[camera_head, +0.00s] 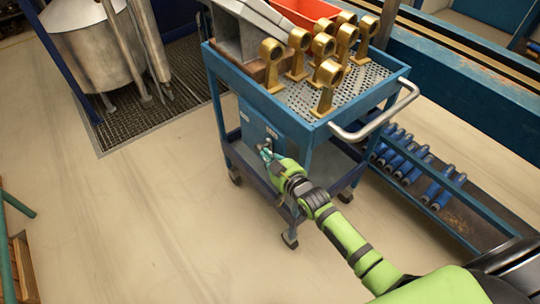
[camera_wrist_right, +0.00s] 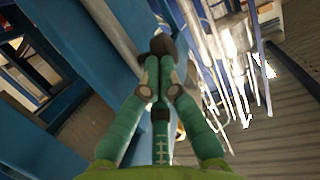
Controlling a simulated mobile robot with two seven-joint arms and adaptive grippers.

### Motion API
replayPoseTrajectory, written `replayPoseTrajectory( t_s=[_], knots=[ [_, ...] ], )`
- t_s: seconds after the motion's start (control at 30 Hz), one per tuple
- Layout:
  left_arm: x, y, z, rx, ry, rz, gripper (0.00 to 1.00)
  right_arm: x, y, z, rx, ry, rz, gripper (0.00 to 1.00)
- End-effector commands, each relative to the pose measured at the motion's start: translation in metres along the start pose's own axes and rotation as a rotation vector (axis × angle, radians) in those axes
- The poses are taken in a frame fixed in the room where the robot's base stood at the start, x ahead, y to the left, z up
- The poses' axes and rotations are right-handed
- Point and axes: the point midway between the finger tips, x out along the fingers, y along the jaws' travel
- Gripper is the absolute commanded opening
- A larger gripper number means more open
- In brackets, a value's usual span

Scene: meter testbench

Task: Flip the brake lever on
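A blue cart (camera_head: 215,75) stands in the middle of the head view, with a blue panel (camera_head: 262,122) on its near side. My right gripper (camera_head: 266,154) is at the lower part of this panel. A small pale lever-like part shows at its fingertips, but it is too small to tell its position. In the right wrist view the teal fingers of my right gripper (camera_wrist_right: 160,70) are drawn together. A dark rounded end (camera_wrist_right: 162,44) shows at their tips; I cannot tell whether it is held. My left gripper is not in view.
Several brass-coloured parts (camera_head: 325,85) stand on the perforated cart top near an orange bin (camera_head: 300,12). The cart has a pale handle (camera_head: 378,118) at right. A rack of blue cylinders (camera_head: 415,165) lies beyond it. A steel tank (camera_head: 85,45) stands upper left.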

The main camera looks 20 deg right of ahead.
Motion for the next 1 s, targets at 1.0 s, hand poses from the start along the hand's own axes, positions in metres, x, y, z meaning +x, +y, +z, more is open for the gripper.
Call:
replayPoseTrajectory(
  t_s=[1.0],
  knots=[
    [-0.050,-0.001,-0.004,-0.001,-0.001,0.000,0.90,0.090,-0.011,-0.015,-0.088,-0.703,0.000,0.00]
  ],
)
